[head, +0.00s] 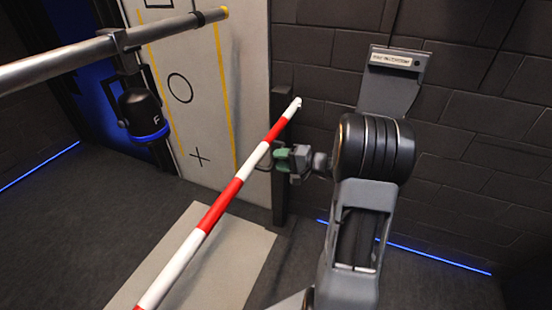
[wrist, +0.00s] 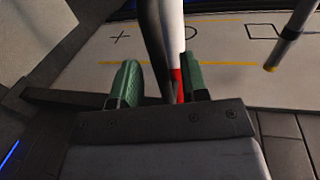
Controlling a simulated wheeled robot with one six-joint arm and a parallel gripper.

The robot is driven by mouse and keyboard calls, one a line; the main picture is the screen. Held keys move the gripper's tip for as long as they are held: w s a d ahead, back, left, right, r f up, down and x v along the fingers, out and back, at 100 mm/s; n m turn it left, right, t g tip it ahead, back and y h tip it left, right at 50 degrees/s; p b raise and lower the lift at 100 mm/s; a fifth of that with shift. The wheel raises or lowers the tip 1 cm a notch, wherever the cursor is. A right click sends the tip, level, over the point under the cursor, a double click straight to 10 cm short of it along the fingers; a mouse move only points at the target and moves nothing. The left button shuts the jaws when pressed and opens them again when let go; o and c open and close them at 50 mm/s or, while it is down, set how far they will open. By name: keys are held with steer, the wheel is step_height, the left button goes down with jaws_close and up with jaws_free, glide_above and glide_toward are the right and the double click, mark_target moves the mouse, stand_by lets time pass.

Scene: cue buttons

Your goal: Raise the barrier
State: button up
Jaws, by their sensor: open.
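The barrier is a red-and-white striped pole (head: 217,207) in the head view. It slopes from the bottom left up to its white tip at a dark upright post (head: 282,205). My gripper (head: 281,158), with green finger pads, is open at the pole's upper part, beside the post. In the wrist view the pole (wrist: 174,32) comes down between the two green pads of my gripper (wrist: 160,86). A red part of it shows close to the right pad; whether they touch, I cannot tell. A dark upright shape stands just left of the pole.
A grey horizontal bar (head: 70,62) with a yellow end crosses the upper left. A black cylinder (head: 143,112) with a blue ring and the letter F hangs from it. A pale panel (head: 205,120) bears square, circle and plus signs. A dark brick wall (head: 470,130) stands behind.

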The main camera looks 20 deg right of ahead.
steer(key=shift+x, duration=1.05)
jaws_close()
